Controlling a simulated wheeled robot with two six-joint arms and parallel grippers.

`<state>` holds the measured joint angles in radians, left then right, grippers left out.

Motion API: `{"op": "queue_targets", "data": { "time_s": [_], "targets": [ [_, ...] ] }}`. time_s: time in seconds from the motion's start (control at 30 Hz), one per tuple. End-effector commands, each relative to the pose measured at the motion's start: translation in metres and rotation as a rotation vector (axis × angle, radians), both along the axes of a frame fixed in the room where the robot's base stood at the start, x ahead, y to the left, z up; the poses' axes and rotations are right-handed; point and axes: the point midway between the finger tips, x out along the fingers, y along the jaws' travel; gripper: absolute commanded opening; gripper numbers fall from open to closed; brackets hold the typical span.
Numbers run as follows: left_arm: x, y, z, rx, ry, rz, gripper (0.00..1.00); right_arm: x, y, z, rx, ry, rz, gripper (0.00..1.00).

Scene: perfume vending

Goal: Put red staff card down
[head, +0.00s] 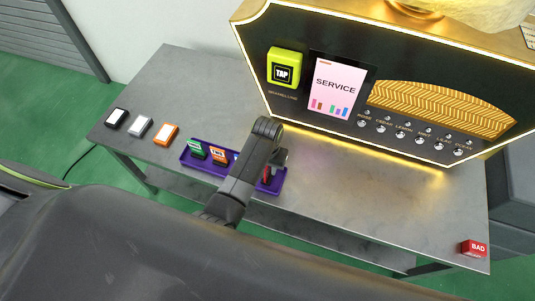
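A purple tray (205,168) lies on the grey table, with a green card (197,149) and an orange card (219,155) standing in its left part. My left gripper (273,167) is over the right end of the tray, pointing down. A small part of a red card (267,175) shows right at its fingertips, within the tray's outline. My gripper and arm hide most of that card and the middle of the tray. I cannot tell whether the fingers grip the card or whether it touches the tray floor. My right gripper is not in view.
A dark vending panel with a pink SERVICE screen (336,88) and a yellow-green TAP reader (284,68) stands behind the tray. Black (116,117), white (139,127) and orange (165,134) items lie at the left. A red BAD box (473,248) is at the far right. The front right table is clear.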

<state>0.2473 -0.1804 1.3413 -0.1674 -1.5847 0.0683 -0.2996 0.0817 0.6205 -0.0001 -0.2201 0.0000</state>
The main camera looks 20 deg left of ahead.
Motion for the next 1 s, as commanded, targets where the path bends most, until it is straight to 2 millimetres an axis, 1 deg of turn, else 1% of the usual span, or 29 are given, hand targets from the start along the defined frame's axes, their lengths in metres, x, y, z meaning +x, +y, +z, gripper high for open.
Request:
{"op": "queue_targets", "data": {
  "time_s": [0.03, 0.2, 0.3, 0.4, 0.5, 0.6, 1.0],
  "targets": [
    [0.001, 0.000, 0.013, -0.001, -0.004, 0.000, 0.29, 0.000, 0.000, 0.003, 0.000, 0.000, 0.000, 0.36],
    [0.001, -0.001, 0.049, 0.000, -0.006, 0.000, 0.29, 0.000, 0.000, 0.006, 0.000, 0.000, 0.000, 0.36],
    [0.001, -0.001, 0.066, -0.001, -0.004, 0.000, 0.29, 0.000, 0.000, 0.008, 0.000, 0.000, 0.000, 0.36],
    [0.001, -0.001, 0.080, 0.000, -0.004, -0.001, 0.29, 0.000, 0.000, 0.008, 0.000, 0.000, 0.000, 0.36],
    [0.001, 0.000, 0.087, 0.000, -0.002, -0.001, 0.29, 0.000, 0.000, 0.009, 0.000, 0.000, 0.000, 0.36],
    [0.000, 0.000, 0.091, 0.000, -0.001, -0.001, 0.29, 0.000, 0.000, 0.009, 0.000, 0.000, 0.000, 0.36],
    [0.000, 0.000, 0.091, 0.000, 0.000, -0.001, 0.29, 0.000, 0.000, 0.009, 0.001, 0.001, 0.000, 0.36]
  ]
}}
